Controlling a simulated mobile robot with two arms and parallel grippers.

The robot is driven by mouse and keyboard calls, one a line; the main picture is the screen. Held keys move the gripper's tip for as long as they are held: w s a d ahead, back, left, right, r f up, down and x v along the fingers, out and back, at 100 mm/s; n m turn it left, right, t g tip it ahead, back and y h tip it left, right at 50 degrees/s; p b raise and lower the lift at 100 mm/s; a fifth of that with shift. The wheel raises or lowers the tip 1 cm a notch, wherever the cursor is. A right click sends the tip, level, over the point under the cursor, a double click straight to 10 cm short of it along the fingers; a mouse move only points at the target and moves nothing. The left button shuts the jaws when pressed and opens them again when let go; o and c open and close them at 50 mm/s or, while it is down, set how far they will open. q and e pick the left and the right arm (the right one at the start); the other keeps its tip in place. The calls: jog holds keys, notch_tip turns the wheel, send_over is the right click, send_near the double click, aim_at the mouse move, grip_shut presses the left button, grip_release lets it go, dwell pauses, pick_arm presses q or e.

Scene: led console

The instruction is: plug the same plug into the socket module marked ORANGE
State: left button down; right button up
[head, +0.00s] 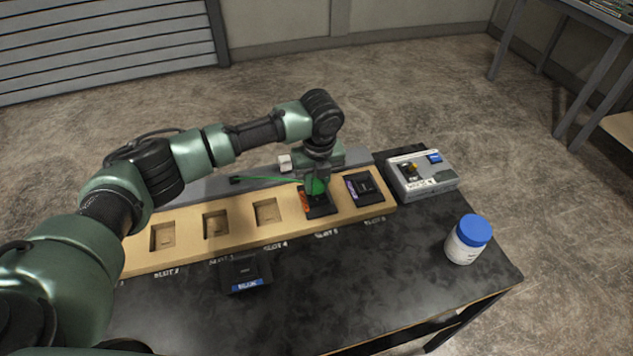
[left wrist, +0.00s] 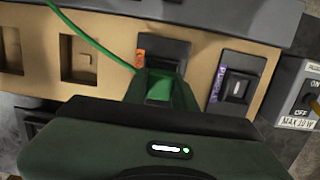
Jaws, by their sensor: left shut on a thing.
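The socket module with an orange label (head: 322,211) sits in the slot of the wooden rack marked SLOT 5. It also shows in the left wrist view (left wrist: 172,49), its orange tag at the left edge. My left gripper (head: 317,190) points down over this module, shut on the green plug (left wrist: 160,88). The plug's thin green cable (head: 270,173) runs off to the left. The plug's lower end is hidden, so I cannot tell whether it is in the socket or just above it. My right gripper is not in view.
A purple-labelled module (head: 364,187) sits in the neighbouring slot to the right. A blue-labelled module (head: 243,271) lies on the black table in front of the rack (head: 190,247), which has several empty slots. A switch box (head: 428,178) and a blue-capped bottle (head: 467,241) stand at right.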

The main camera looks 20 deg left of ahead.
pick_arm(q)
jog(key=shift+p, duration=0.5)
jog(key=shift+f+p, duration=0.35)
jog(key=shift+f, duration=0.35)
dwell(1.2)
dwell(0.6)
jog(key=shift+s+f, duration=0.1)
jog(key=shift+f, duration=0.05)
jog(key=c, duration=1.2)
grip_release()
jog(key=shift+o, duration=0.7)
jog(key=shift+d+f, duration=0.1)
